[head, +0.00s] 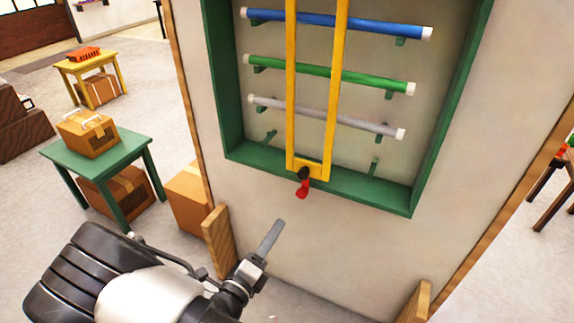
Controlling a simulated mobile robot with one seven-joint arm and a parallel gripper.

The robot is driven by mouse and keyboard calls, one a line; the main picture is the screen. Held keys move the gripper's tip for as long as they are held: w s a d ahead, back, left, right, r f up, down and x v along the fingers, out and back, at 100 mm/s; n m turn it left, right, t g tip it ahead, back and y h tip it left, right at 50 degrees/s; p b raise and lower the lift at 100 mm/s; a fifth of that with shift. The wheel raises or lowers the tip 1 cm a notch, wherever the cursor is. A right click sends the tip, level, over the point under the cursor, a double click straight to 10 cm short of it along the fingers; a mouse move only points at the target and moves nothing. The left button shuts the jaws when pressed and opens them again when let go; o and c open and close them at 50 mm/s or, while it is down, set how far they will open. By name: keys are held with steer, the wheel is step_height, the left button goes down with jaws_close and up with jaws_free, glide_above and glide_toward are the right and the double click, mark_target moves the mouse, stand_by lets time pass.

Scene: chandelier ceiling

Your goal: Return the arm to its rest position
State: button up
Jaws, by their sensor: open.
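My arm (135,290) reaches in from the bottom left, with a black and white body. My gripper (268,242) is at its end, low in front of the pale wall panel and below the green frame. One grey finger shows clearly, pointing up and to the right; the other is not clear. The gripper is open, and I see nothing held in it. It is apart from the red-handled latch (303,187) at the bottom of the yellow bar frame.
The green frame (400,200) holds blue (330,19), green (330,73) and grey (320,115) tubes behind yellow bars (292,90). Wooden feet (218,242) flank the panel. A green table (72,158) with a box stands left, boxes below. Floor (35,220) is open at left.

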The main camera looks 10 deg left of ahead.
steer(key=s+d+r+m+g+h+p, duration=0.1)
steer(key=s+d+r+m+g+h, duration=0.1)
steer(key=d+r+m+g, duration=0.7)
steer(key=s+d+r+m+g+h+p, duration=0.15)
steer(key=d+r+m+g, duration=0.35)
steer(key=d+m, duration=0.75)
steer(key=s+d+r+m+t+y, duration=0.1)
steer(key=s+r+m+y, duration=0.4)
steer(key=r+m, duration=0.3)
steer(key=s+r+m+t+y+p, duration=0.1)
steer(key=s+r+m+y, duration=0.3)
steer(key=r+m, duration=0.5)
steer(key=s+m, duration=0.2)
steer(key=m, duration=0.5)
steer(key=shift+s+d+r+t+y, duration=0.15)
steer(key=shift+s+d+t+y, duration=0.15)
steer(key=shift+s+d+y, duration=0.1)
